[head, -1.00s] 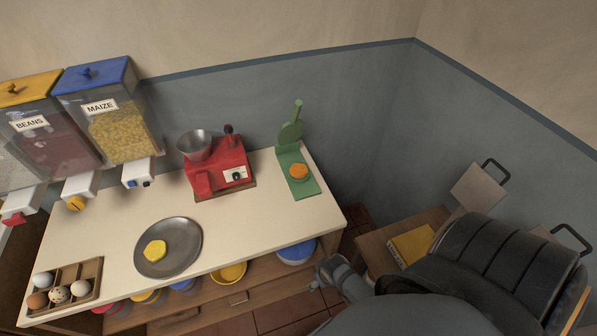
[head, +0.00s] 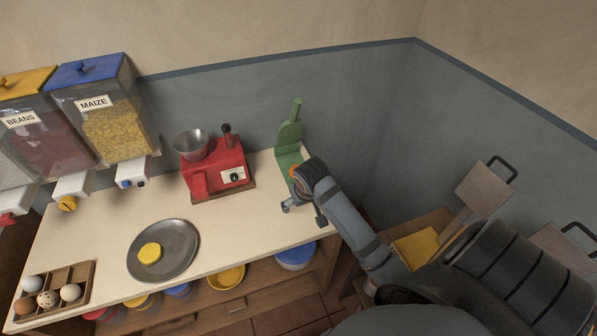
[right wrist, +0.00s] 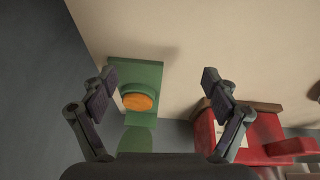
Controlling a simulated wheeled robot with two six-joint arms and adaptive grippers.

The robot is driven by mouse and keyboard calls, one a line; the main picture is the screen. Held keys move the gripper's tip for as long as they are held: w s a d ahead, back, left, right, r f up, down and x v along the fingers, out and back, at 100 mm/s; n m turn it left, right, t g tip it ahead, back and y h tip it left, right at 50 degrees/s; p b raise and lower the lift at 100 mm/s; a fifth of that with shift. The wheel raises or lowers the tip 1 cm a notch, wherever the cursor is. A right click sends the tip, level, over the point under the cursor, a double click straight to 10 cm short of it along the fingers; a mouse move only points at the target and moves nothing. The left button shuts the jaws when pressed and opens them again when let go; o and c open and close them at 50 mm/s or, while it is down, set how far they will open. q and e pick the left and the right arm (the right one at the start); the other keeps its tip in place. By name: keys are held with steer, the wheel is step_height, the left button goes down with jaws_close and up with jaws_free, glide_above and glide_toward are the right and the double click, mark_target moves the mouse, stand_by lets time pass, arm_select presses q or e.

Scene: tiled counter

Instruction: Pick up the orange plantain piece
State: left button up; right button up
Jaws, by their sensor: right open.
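The orange plantain piece (right wrist: 138,102) is a round disc on the base of the green press (right wrist: 149,75). In the head view the orange piece (head: 295,171) is mostly hidden behind my right wrist, and the green press (head: 288,137) stands open at the counter's right end. My right gripper (head: 304,212) is open and empty over the counter's right edge, on the near side of the press. In the right wrist view its fingers (right wrist: 160,88) are spread wide, with the orange piece between them, closer to the left finger. My left gripper is not in view.
A red machine with a metal bowl (head: 217,170) stands left of the press. A grey plate (head: 178,237) holds a yellow piece (head: 149,253). An egg tray (head: 79,272) lies at the front left. The counter between plate and press is clear.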

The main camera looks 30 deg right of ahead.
steer(key=w+d+r+m, duration=0.3)
steer(key=w+d+r, duration=0.35)
steer(key=w, duration=0.35)
steer(key=x, duration=0.4)
steer(key=shift+w+f, duration=0.25)
steer(key=shift+w, duration=0.05)
steer(key=shift+f+p, duration=0.35)
steer(key=shift+f, duration=0.05)
steer(key=x, duration=0.4)
steer(key=shift+w+f, duration=0.15)
steer(key=shift+f, duration=0.1)
steer(key=shift+r, duration=0.1)
steer(key=c, duration=1.3)
steer(key=shift+r, duration=0.5)
steer(key=shift+c, duration=0.2)
steer(key=shift+r+b, duration=0.3)
steer(key=shift+r, duration=0.55)
steer(key=s+a+r, duration=0.9)
steer(key=s+r, duration=0.1)
steer(key=shift+s+r, duration=0.2)
steer(key=shift+s, duration=0.2)
